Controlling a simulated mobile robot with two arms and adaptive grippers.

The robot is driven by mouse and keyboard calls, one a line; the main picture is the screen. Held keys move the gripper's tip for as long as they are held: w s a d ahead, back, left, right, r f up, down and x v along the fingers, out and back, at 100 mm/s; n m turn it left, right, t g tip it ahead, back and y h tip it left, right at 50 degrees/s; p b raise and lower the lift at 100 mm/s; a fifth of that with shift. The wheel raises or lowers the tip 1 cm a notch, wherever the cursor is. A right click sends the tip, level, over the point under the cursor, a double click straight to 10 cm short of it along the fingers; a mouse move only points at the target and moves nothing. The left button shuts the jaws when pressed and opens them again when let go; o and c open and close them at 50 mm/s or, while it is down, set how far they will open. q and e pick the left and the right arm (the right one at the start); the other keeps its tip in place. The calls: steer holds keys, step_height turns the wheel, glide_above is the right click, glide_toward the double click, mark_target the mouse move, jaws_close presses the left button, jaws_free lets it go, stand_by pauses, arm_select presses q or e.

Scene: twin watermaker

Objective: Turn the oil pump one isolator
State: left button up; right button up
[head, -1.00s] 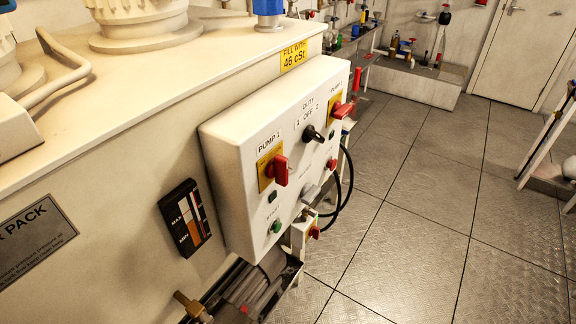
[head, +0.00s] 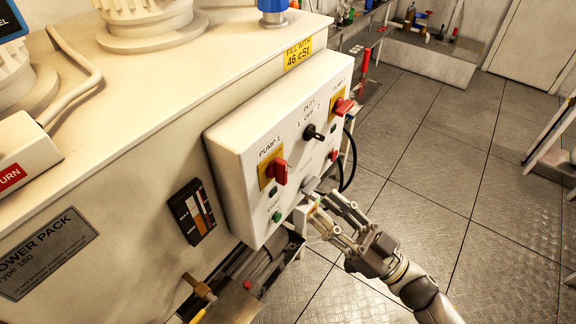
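The pump 1 isolator (head: 279,171) is a red rotary handle on a yellow plate, at the left of the white control box (head: 233,150) in the head view. The label "PUMP 1" is above it. My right gripper (head: 318,208) is in front of the lower part of the box, below and to the right of the handle and apart from it. Its fingers are spread, with nothing seen between them. It hides part of the box's lower edge and what is below it. My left gripper is not in view.
A second red isolator (head: 343,106) and a black duty switch (head: 313,132) share the panel. A green button (head: 277,216) is below the pump 1 handle. Black cables (head: 350,165) loop at the box's right side. The tiled floor (head: 425,170) to the right is clear.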

mark_target(286, 174)
steer(key=p+x, duration=0.3)
steer(key=x, duration=0.6)
steer(key=shift+a+r+p, duration=0.1)
steer(key=shift+r+p, duration=0.2)
steer(key=shift+p, duration=0.1)
steer(key=shift+x, duration=0.75)
steer(key=shift+f, duration=0.15)
jaws_close()
